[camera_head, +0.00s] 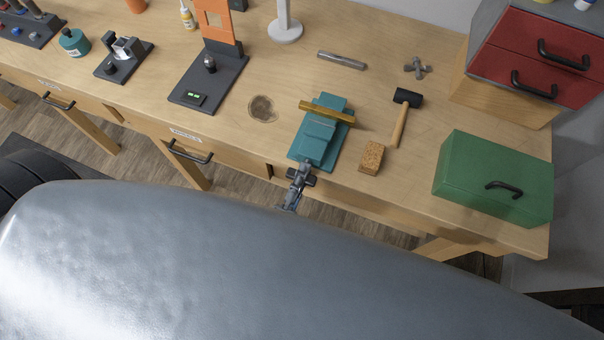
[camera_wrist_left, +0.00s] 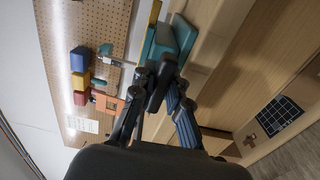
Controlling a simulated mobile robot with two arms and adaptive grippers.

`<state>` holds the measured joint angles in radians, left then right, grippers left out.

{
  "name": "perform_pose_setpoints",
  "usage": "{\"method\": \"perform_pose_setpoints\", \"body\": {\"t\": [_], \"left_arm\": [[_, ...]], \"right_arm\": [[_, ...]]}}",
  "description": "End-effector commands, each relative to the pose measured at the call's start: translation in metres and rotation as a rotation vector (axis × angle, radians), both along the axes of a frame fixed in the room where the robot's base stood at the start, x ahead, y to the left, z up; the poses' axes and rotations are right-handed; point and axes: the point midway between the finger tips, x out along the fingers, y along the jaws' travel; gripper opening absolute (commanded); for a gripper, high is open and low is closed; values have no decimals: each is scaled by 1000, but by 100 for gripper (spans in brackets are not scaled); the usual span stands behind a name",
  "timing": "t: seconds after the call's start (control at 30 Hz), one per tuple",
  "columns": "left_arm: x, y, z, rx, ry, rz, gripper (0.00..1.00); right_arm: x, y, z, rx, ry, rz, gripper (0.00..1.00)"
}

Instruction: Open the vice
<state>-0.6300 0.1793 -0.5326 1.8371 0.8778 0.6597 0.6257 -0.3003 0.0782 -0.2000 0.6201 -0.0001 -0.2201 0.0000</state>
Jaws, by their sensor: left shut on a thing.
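The teal vice (camera_head: 318,146) stands on the front edge of the workbench. A brass-coloured bar (camera_head: 330,114) lies across its jaws. My left gripper (camera_head: 300,175) is at the front of the vice, just off the bench edge. It is shut on the vice's dark handle (camera_wrist_left: 158,91), which lies between the fingers in the left wrist view (camera_wrist_left: 165,88). The vice body also shows there, beyond the fingertips (camera_wrist_left: 173,40). The fingers hide part of the handle and the screw. My right gripper is not in view.
A black-headed mallet (camera_head: 400,115), a tan block (camera_head: 372,157) and a green toolbox (camera_head: 492,185) are right of the vice. A grey rod (camera_head: 342,60) lies behind it. An orange and dark stand (camera_head: 207,80) is left. A large grey surface fills the foreground.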

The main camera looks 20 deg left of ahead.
Motion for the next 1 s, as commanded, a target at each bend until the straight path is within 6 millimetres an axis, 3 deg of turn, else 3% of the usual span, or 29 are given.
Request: {"method": "perform_pose_setpoints", "body": {"t": [0.27, 0.3, 0.33, 0.67, 0.77, 1.0], "left_arm": [[0, 0, -1, -1, 2, 0, 0], [0, 0, -1, -1, 2, 0, 21], [0, 0, -1, 0, 2, 0, 25], [-2, 0, -1, 1, 2, 0, 25], [-11, 1, -1, 1, 3, 0, 25], [-59, 2, -2, 1, 6, -3, 25]], "right_arm": [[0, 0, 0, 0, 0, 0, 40], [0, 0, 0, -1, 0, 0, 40], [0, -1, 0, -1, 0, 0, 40], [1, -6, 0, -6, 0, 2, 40], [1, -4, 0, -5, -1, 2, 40], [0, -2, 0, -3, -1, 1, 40]]}}
